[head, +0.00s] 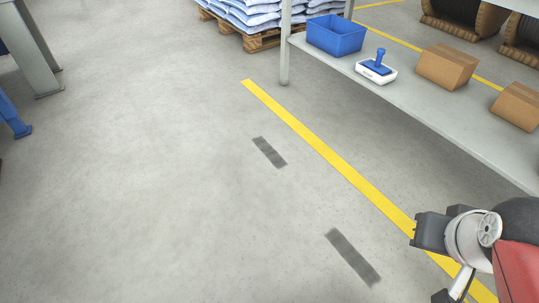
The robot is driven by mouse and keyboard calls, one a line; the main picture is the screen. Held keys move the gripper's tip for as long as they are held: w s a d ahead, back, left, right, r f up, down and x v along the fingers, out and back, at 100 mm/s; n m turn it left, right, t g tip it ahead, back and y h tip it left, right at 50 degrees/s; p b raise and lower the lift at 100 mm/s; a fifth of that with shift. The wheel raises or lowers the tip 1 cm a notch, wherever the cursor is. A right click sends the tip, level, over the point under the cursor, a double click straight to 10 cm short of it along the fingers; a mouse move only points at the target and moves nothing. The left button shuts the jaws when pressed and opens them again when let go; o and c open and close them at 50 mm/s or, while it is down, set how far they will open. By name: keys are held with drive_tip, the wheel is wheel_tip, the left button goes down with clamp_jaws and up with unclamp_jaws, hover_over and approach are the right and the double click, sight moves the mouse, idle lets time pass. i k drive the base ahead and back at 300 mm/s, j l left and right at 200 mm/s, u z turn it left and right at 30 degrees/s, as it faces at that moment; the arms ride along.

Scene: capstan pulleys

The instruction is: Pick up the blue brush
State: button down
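A small blue upright handle-like object (380,62) stands on a flat white piece (376,73) on the grey shelf (420,113) at the upper right. It may be the blue brush, but it is too small to be sure; I see no bristles. My gripper (428,232) is at the lower right, partly in view beside my arm. It is well apart from the shelf objects, and I see nothing held. Whether its fingers are open or shut does not show.
A blue bin (336,35) stands left of the blue object; two cardboard boxes (447,66) (518,106) stand to its right. A shelf post (285,45) and a pallet of sacks (262,38) are at the back. The floor left of the yellow line (330,150) is open.

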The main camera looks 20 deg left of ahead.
sight(376, 66)
drive_tip(key=i+j+z, duration=0.25)
drive_tip(key=i+j, duration=0.2)
drive_tip(key=i+j+z, duration=0.3)
drive_tip(key=i+j, duration=0.25)
drive_tip(key=i, duration=0.35)
